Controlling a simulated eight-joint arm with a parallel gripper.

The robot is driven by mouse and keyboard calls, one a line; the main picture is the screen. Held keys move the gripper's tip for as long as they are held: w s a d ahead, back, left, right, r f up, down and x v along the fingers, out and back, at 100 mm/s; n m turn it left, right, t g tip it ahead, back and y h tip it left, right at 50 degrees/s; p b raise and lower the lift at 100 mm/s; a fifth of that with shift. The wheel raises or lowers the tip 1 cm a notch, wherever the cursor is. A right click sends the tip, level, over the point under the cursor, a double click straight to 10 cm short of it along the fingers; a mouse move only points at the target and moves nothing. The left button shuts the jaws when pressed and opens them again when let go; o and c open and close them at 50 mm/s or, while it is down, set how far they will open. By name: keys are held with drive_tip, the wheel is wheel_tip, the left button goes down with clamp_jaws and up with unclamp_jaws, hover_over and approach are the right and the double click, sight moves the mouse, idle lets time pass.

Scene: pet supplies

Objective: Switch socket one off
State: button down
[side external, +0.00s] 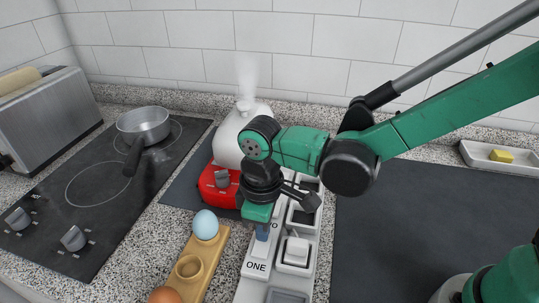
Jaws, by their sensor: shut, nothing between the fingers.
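A pale power strip (244,288) runs away from the front of the counter, with a label reading ONE beside its nearer socket. A white plug (296,252) sits in the socket to the right of that label. A blue piece (262,232), apparently the switch of socket one, shows just above the label. My gripper (260,222) is shut and points down right at this blue piece. I cannot tell whether it touches it or which way the switch is set. My gripper and wrist hide part of the strip and a second label farther back.
A steaming white kettle (228,135) on a red base (214,189) stands behind my gripper. A wooden egg holder (207,250) with a blue egg (205,224) and a brown egg (165,295) is close on the left. A hob with a pan (144,124) lies farther left. A dark mat (430,215) is clear at right.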

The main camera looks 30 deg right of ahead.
drive_tip(key=shift+f, duration=0.5)
drive_tip(key=shift+r, duration=3.55)
drive_tip(key=s+d+r+m+t, duration=0.2)
drive_tip(key=d+m+t, duration=0.5)
drive_tip(key=d, duration=1.1)
drive_tip(key=shift+s+r+m, duration=0.15)
drive_tip(key=shift+r+m, duration=0.5)
drive_tip(key=shift+m, duration=0.35)
